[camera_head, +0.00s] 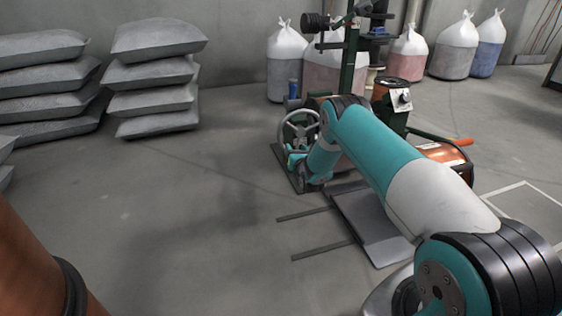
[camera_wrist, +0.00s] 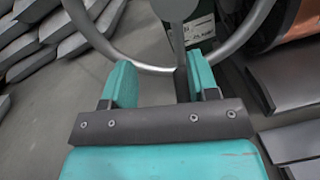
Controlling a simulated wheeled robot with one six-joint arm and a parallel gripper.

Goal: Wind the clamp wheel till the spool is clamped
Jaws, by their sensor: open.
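The clamp wheel (camera_head: 299,117) is a grey handwheel on the green machine, at the arm's end in the head view. Its rim (camera_wrist: 152,69) and one spoke also show close up in the wrist view. My gripper (camera_wrist: 160,80) is open, with its two teal fingers apart. The lower rim crosses at the fingertips. I cannot tell whether either finger touches it. A copper-coloured spool (camera_head: 444,154) sits at the machine's right, partly behind my arm, and its edge shows at the wrist view's upper right (camera_wrist: 303,18). Whether it is clamped cannot be seen.
Stacked grey sacks (camera_head: 156,75) stand at the left and back. White-topped bags (camera_head: 455,50) line the wall. A dark plate (camera_head: 365,225) and two floor bars lie below the arm. The floor at left centre is clear.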

